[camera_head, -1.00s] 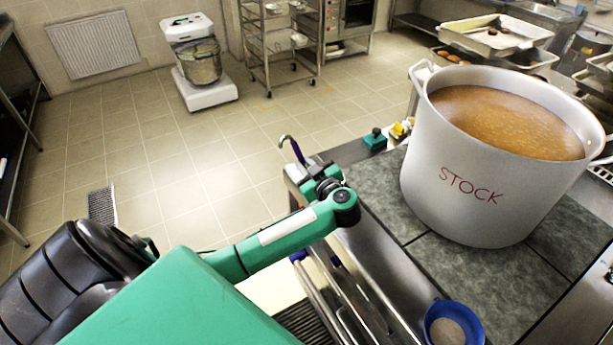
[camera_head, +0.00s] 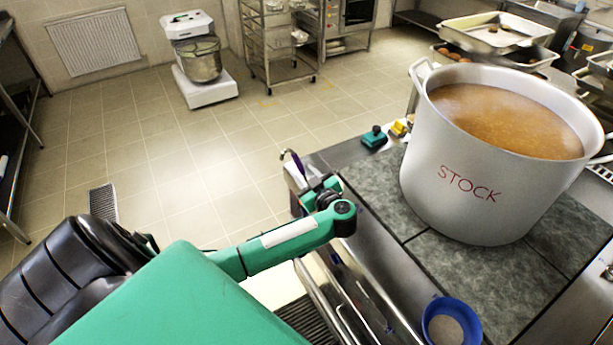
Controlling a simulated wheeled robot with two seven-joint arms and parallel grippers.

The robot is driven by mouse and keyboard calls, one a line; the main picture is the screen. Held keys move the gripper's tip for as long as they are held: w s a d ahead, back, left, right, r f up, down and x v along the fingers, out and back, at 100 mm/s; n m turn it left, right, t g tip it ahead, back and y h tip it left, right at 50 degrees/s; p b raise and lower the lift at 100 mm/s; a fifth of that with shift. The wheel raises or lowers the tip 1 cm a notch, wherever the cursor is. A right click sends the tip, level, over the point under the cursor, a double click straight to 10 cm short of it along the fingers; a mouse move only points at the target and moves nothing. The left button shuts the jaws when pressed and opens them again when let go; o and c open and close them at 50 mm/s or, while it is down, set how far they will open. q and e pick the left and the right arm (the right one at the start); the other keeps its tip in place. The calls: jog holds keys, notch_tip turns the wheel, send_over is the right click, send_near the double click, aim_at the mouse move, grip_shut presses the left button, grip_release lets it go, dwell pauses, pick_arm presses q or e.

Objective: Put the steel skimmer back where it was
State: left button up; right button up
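The steel skimmer (camera_head: 297,161) shows only as a hooked steel end with a purple grip, standing up at the left corner of the counter. The rest of it is hidden behind my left gripper and the counter edge. My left gripper (camera_head: 323,190) is at the lower end of the purple grip and appears shut on it; its fingertips are mostly hidden by my wrist. My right gripper is not in view.
A large stockpot (camera_head: 470,205) marked STOCK, full of brown liquid, stands on the grey counter (camera_head: 400,229). A blue bowl (camera_head: 431,314) is at the front edge. A green block (camera_head: 374,137) and a yellow item (camera_head: 398,128) lie behind.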

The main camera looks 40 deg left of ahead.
pick_arm(q)
jog(key=shift+d+r, duration=0.1)
jog(key=shift+d, duration=0.05)
jog(key=b+v, duration=0.2)
jog(key=v, duration=0.9)
jog(key=shift+s+d+b, duration=0.15)
jog(key=shift+d+b, duration=0.15)
jog(key=shift+d, duration=0.05)
jog(key=shift+r, duration=0.15)
